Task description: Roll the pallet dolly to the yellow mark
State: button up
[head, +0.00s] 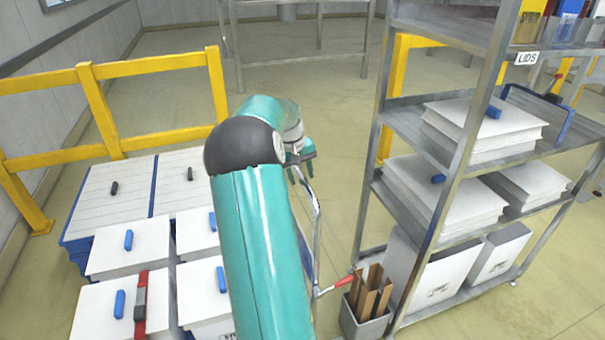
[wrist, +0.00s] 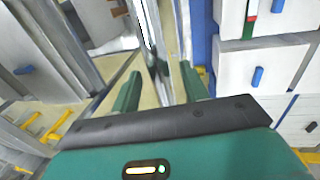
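The pallet dolly is mostly hidden under white boxes with blue handles (head: 129,248) at the lower left of the head view. A chrome push handle (head: 317,215) with a dark grip rises on its right side, partly behind my arm. My gripper (head: 302,160) is at the top of this handle. In the wrist view, my gripper (wrist: 160,86) has its two green fingers apart, with the chrome bar (wrist: 152,45) showing between and beyond them. I cannot tell whether either finger touches the bar. No yellow mark is clearly identifiable on the floor.
A metal shelf rack (head: 450,180) labelled LIDS stands close on the right. A grey bin (head: 362,325) with brown strips and a red-tipped lever (head: 343,282) are low beside it. A yellow guard rail (head: 100,110) runs behind the boxes. Floor (head: 335,110) ahead is open.

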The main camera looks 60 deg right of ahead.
notch_tip(320, 180, up, 14)
send_over(303, 241)
jog(key=w, duration=0.3)
jog(key=shift+w+a+f, duration=0.1)
jog(key=shift+a+f, duration=0.05)
jog(key=c, duration=0.8)
jog(key=shift+w+f, duration=0.15)
jog(key=shift+f, duration=0.25)
grip_shut()
jog(key=w+a+f+n+g+h, duration=0.35)
jog(key=f+n, duration=0.25)
jog(key=f, duration=0.8)
jog(key=w+a+f+n+g+h, duration=0.2)
jog(key=a+f+n+g+h, duration=0.3)
jog(key=f, duration=0.9)
jog(key=w+a+f+n+g+h, duration=0.3)
jog(key=f+n, duration=0.4)
jog(key=f, duration=0.6)
jog(key=x, duration=0.9)
jog(key=f+x, duration=0.1)
jog(key=x, duration=0.3)
jog(key=shift+s+d, duration=0.2)
jog(key=shift+d, duration=0.05)
